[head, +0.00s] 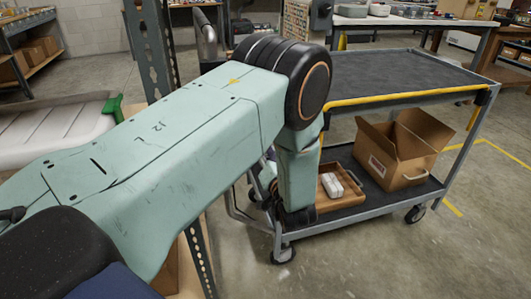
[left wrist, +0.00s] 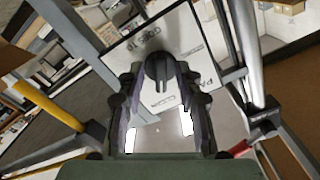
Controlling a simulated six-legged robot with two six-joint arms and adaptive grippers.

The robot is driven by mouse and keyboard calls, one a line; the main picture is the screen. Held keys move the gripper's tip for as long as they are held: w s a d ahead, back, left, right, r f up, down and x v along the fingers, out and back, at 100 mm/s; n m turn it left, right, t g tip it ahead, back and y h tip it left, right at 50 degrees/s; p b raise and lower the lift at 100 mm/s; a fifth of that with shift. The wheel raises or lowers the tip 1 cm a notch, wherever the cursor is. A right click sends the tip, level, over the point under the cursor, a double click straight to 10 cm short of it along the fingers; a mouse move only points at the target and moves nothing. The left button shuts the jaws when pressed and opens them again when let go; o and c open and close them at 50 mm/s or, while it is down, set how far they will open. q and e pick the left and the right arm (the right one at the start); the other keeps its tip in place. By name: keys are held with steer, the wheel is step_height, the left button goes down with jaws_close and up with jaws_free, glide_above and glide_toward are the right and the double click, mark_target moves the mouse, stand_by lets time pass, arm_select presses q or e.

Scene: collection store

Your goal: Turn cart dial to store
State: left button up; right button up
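The cart dial (left wrist: 158,66) is a black knob on a white square panel (left wrist: 196,58) with dark lettering, seen rotated in the left wrist view. In the head view my left arm crosses from the left and bends down at the cart's near left corner, hiding the dial and gripper there. My right gripper is in neither view.
The grey cart (head: 400,74) has a dark, empty top with a yellow edge. Its lower shelf holds an open cardboard box (head: 398,150) and a wooden tray (head: 346,190) with white items. A metal rack post (head: 150,45) stands left of the cart. Floor at right is clear.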

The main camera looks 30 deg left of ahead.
arm_select(q)
steer(key=shift+s+d+r, duration=0.1)
steer(key=shift+d, duration=0.05)
steer(key=c, duration=0.4)
jaws_close()
steer(key=shift+n, duration=0.3)
steer(key=n+p, duration=0.5)
steer(key=n, duration=1.8)
steer(key=shift+r, duration=0.1)
steer(key=shift+n, duration=0.3)
